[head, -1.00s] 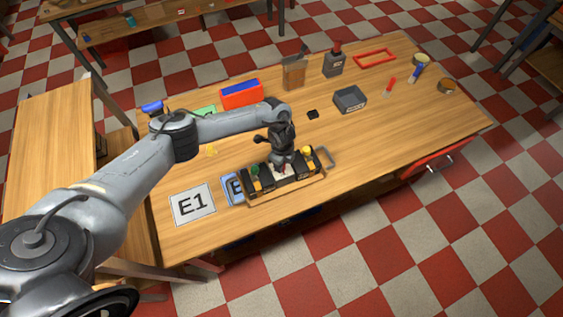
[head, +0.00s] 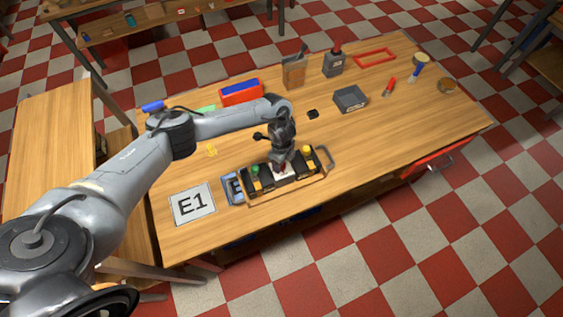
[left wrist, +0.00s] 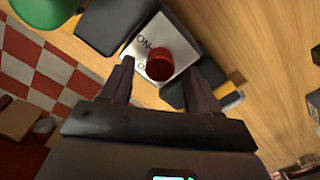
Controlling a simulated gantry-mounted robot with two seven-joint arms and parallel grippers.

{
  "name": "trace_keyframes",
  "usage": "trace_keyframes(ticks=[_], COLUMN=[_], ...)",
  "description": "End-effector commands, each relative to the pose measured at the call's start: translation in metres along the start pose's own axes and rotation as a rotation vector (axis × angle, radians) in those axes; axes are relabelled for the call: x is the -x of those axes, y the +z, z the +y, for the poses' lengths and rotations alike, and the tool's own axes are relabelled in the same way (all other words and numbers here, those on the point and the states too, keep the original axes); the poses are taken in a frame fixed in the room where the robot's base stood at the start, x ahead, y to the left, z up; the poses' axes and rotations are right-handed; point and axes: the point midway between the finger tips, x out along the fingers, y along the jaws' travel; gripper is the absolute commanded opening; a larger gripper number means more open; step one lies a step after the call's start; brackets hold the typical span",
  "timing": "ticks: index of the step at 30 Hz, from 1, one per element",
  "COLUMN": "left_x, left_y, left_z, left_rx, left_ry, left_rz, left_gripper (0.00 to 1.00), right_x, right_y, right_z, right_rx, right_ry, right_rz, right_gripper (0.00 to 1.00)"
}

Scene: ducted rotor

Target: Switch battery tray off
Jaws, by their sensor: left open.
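The battery tray (head: 303,183) lies near the front edge of the table, with dark blocks, a green knob and a yellow knob on it. In the left wrist view a red round knob (left wrist: 160,64) stands on a white plate (left wrist: 150,36) lettered "ON", with a second word partly hidden. My left gripper (head: 281,166) is over the middle of the tray, pointing down. In the left wrist view its two open fingers (left wrist: 158,85) are on either side of the red knob's near side; I cannot tell whether they touch it. My right gripper is not in view.
A card marked E1 (head: 193,204) and a blue card (head: 233,189) lie left of the tray. A grey bin (head: 350,99), a red box (head: 241,94), a bottle (head: 334,63) and a red frame (head: 375,58) stand farther back. The table's right front is clear.

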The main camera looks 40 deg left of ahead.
Motion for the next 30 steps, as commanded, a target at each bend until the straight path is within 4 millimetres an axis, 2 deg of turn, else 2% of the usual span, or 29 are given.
trace_keyframes(ticks=[12,15,21,30], left_x=[0.069,0.084,0.094,0.095], left_y=[0.001,0.001,0.001,0.001], left_z=[-0.001,-0.001,0.000,0.000], left_rx=[-0.001,-0.001,0.000,0.001], left_ry=[-0.004,-0.005,-0.002,-0.001], left_rz=[0.000,-0.002,-0.001,-0.001], left_gripper=[0.61,0.61,0.61,0.61], right_x=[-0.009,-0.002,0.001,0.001], right_y=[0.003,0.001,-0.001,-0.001], right_z=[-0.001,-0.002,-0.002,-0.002], right_rx=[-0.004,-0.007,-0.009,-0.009], right_ry=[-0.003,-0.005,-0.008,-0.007], right_rz=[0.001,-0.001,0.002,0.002], right_gripper=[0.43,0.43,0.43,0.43])
